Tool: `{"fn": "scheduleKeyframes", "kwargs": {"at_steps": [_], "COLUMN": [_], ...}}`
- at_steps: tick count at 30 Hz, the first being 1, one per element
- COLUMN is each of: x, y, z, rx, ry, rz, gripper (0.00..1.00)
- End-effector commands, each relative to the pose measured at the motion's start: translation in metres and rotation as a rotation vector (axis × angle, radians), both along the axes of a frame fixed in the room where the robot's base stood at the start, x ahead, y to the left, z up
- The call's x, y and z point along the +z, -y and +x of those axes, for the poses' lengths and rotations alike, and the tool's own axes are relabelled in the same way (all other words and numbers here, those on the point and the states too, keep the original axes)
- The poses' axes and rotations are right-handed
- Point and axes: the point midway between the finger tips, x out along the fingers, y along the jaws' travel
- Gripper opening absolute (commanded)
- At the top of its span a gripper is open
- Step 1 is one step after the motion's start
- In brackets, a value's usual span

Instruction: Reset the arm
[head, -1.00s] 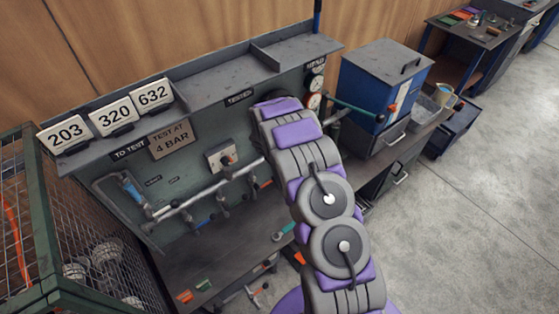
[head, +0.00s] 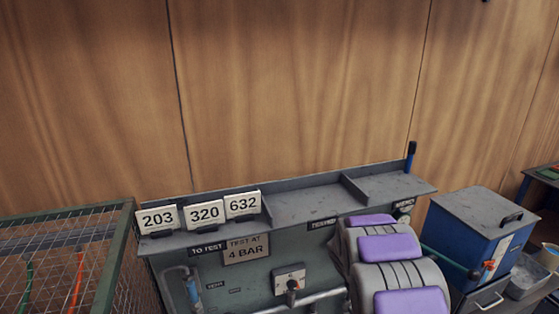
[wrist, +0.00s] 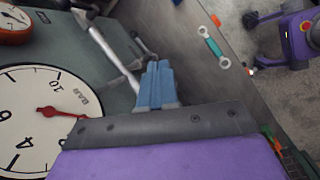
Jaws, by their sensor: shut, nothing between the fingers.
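My gripper (wrist: 157,84) shows in the wrist view as two blue fingers pressed together with nothing between them. It is close in front of the test panel, beside a large white pressure gauge (wrist: 35,120) with a red needle. My grey and purple arm (head: 390,250) rises from the lower right of the head view and bends toward the panel. The gripper itself is hidden there behind the arm. A metal pipe (wrist: 112,58) runs on the panel behind the fingers; I cannot tell whether they touch it.
A wire cage (head: 60,265) is at left, a blue box (head: 480,235) at right. A teal spanner (wrist: 214,47) lies on the bench.

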Motion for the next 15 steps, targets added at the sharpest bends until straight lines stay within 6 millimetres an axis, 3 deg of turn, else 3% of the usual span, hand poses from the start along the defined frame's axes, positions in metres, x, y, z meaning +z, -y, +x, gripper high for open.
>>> {"fn": "scheduleKeyframes", "kwargs": {"at_steps": [6, 15], "x": [0.045, 0.086], "y": [-0.004, -0.022], "z": [-0.057, -0.148], "rx": [-0.253, -0.585], "ry": [0.041, 0.069], "rz": [0.054, 0.141], "gripper": [0.0, 0.0]}}
